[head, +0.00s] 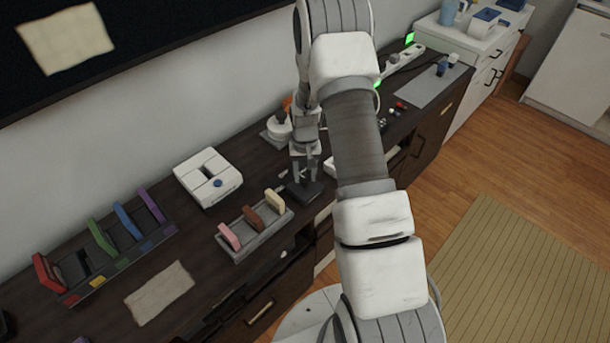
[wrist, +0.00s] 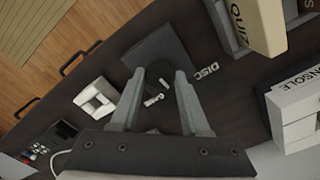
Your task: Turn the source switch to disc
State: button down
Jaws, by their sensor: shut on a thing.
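The source switch is a dark square plate (wrist: 165,48) with a dark round knob and small white marks (wrist: 154,100) between my fingers in the wrist view. The white word DISC (wrist: 205,72) lies on the desk beside the plate. In the head view the switch plate (head: 306,194) sits on the dark desk, right of the small cartridge rack. My gripper (wrist: 160,82) points down over the switch with its fingers on either side of the knob, shut on it; it also shows in the head view (head: 304,181). The fingers hide part of the knob, and its exact pointing is unclear.
A white console (head: 208,178) with a blue button stands left of the switch. A grey rack (head: 256,236) holds pink, brown and cream cartridges; a longer rack (head: 118,264) holds coloured ones. A small white block (wrist: 96,98) stands near the switch. My arm hides some desk.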

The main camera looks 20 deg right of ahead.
aim_at(305, 178)
jog(key=n+b, duration=0.2)
jog(key=n, duration=0.2)
jog(key=shift+n+b, duration=0.4)
jog(key=shift+n, duration=1.5)
jog(key=shift+c, duration=1.9)
grip_release()
notch_tip(305, 178, up, 18)
jog(key=p, duration=0.1)
jog(key=shift+f, duration=0.25)
